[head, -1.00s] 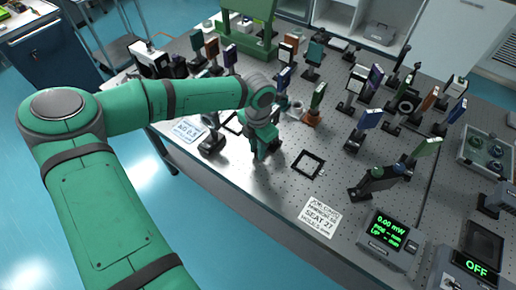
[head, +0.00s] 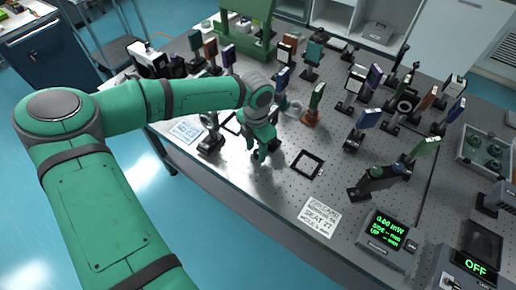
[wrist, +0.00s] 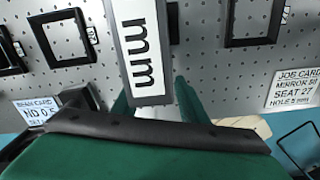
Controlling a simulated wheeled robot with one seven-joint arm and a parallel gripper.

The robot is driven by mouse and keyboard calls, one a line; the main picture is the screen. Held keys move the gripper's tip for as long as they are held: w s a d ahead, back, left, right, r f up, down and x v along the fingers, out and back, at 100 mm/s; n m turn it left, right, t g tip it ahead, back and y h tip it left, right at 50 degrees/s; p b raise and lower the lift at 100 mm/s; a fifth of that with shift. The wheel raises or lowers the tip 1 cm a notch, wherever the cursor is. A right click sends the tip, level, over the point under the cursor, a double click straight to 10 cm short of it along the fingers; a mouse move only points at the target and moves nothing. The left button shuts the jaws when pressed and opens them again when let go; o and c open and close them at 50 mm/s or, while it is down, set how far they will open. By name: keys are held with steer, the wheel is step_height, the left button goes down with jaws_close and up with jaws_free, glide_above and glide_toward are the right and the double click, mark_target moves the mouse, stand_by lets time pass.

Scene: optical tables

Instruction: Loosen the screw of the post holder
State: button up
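My gripper (head: 260,153) points down over the front part of the perforated table, left of a square black frame. In the wrist view its two green fingers (wrist: 157,103) stand apart. A grey-edged plate with white face reading "mm" (wrist: 140,50) lies in front of them and covers part of the left finger. I cannot tell whether it is held. A mount with an orange base (head: 311,118) stands behind and right of the gripper; a dark mount with a round optic (head: 210,141) stands to its left. No post holder screw can be made out.
Square black frames lie on the table, one at right (head: 306,164) and one at left, clear in the wrist view (wrist: 65,38). A job card (head: 320,216) and a beam card (head: 187,130) lie near the front edge. Many mounted optics crowd the back; a power meter (head: 388,240) stands front right.

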step_height(320, 180, up, 11)
steer(key=shift+d+f, duration=0.15)
steer(key=shift+d, duration=0.05)
stand_by(0.5)
